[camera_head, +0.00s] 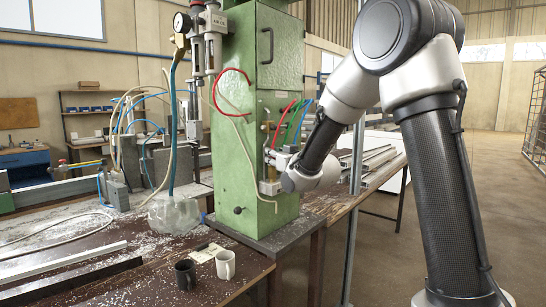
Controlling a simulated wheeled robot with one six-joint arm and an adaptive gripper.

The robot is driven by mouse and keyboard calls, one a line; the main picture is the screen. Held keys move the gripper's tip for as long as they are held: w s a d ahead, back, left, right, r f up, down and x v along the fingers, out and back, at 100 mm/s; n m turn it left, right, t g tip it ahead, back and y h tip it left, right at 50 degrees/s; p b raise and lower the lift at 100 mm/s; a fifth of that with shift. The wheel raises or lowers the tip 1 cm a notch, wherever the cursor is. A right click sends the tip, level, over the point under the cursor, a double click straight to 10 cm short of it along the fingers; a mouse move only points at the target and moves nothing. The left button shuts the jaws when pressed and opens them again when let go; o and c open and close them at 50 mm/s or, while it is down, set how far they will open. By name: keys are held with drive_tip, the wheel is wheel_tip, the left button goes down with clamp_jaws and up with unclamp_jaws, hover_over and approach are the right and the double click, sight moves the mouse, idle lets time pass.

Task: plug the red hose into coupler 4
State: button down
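A red hose (283,122) runs down the right face of the green cabinet, close above my gripper; its lower end is not clear. Another red hose length (231,72) loops over the cabinet's left face; I cannot tell whether the two are one hose. My gripper (272,158) is against or just in front of the cabinet's right face, beside small brass and grey fittings (268,188). My wrist partly hides it, and its fingers are too small to read. I cannot make out numbered couplers or which one is coupler 4.
The green cabinet (235,175) stands on a dark bench (110,235) scattered with shavings. Blue and green hoses (301,118) hang beside the red one. Metal profiles (378,165) lie behind my arm.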

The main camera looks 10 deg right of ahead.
drive_tip(key=c, duration=1.9)
unclamp_jaws()
clamp_jaws()
drive_tip(key=shift+r, duration=0.7)
drive_tip(key=shift+r, duration=1.4)
drive_tip(key=s+d, duration=0.4)
drive_tip(key=s, duration=0.2)
drive_tip(key=shift+s+d, duration=0.2)
drive_tip(key=shift+d, duration=0.1)
drive_tip(key=w+d, duration=1.1)
drive_tip(key=d, duration=0.4)
idle(0.8)
